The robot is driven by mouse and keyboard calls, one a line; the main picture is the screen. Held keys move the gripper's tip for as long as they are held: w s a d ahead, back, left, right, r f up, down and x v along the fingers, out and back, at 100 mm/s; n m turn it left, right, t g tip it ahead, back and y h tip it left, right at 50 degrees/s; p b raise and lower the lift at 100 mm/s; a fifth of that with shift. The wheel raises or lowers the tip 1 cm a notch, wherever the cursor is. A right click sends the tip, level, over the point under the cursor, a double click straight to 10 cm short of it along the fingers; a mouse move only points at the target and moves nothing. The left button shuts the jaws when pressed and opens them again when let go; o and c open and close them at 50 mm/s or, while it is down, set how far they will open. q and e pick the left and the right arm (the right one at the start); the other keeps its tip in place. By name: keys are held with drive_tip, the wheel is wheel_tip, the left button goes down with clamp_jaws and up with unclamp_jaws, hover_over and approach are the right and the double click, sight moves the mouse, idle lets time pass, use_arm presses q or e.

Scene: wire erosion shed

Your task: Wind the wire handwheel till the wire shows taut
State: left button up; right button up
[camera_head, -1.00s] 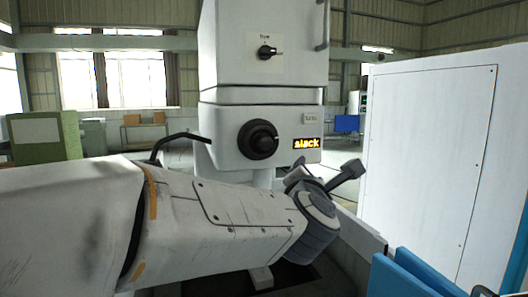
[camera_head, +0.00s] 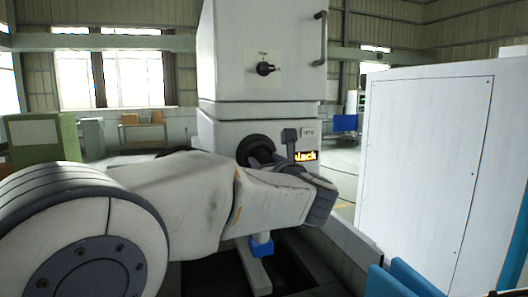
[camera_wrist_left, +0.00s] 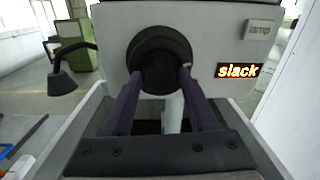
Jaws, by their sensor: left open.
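The black round handwheel (camera_head: 256,146) is on the front of the white machine, its lower part hidden by my left arm in the head view. It shows whole-faced and centred in the left wrist view (camera_wrist_left: 158,58). My left gripper (camera_wrist_left: 160,74) is open, with one finger at each lower side of the handwheel; I cannot tell whether they touch it. In the head view the gripper (camera_head: 274,156) is in front of the wheel. The lit display (camera_wrist_left: 240,71) to the right reads "slack"; it is partly covered in the head view (camera_head: 308,155). My right gripper is out of view.
A small black knob (camera_head: 265,69) and a handle (camera_head: 320,38) are higher on the machine. A white cabinet (camera_head: 425,160) stands at right. A black lamp-like arm (camera_wrist_left: 70,68) juts out left of the wheel. A blue piece (camera_head: 261,246) shows below my arm.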

use_arm(q)
drive_tip(key=shift+w+a, duration=0.2)
drive_tip(key=shift+w, duration=0.4)
clamp_jaws()
drive_tip(key=shift+f+m, duration=0.1)
drive_tip(key=shift+m, duration=0.2)
